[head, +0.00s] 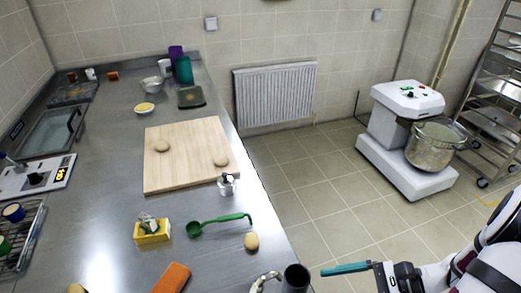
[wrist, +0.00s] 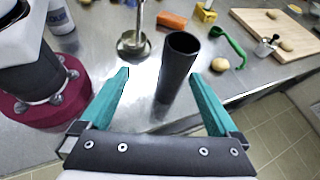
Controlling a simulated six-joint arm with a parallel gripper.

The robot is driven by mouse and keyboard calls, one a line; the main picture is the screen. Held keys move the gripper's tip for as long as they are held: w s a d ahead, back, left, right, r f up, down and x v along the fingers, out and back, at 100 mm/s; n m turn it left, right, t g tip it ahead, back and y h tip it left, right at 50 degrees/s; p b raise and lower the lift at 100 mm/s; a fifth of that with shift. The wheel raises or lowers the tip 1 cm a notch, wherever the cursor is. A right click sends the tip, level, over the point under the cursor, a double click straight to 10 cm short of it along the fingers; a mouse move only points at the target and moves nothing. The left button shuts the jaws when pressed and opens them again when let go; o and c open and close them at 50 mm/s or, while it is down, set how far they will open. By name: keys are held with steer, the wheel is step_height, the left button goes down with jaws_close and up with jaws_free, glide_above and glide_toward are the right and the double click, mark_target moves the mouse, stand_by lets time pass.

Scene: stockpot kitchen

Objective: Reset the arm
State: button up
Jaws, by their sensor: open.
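My gripper (head: 347,268) is at the lower right of the head view, off the counter's right edge, with teal fingers. In the wrist view my gripper (wrist: 160,88) is open, its two teal fingers wide apart. A dark cylinder (wrist: 177,68), upright and open at the top, shows between the fingers in that view. I cannot tell its exact distance from the fingers. The same dark cylinder (head: 296,279) stands at the counter's front edge in the head view, left of my gripper. Nothing is seen held.
A mixer with a steel pot (head: 435,147) stands at right. The tiled floor between is clear.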

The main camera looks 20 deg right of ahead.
steer(key=s+a+r+n+g+h, duration=0.3)
steer(key=a+r+n+h, duration=0.1)
steer(key=a+n, duration=0.4)
steer(key=s+a+r+n+g+h, duration=0.3)
steer(key=a+r+n+h, duration=0.1)
steer(key=a+n, duration=0.4)
steer(key=shift+a+r+n+h, duration=0.15)
steer(key=shift+r+n+h, duration=0.2)
steer(key=shift+h, duration=0.55)
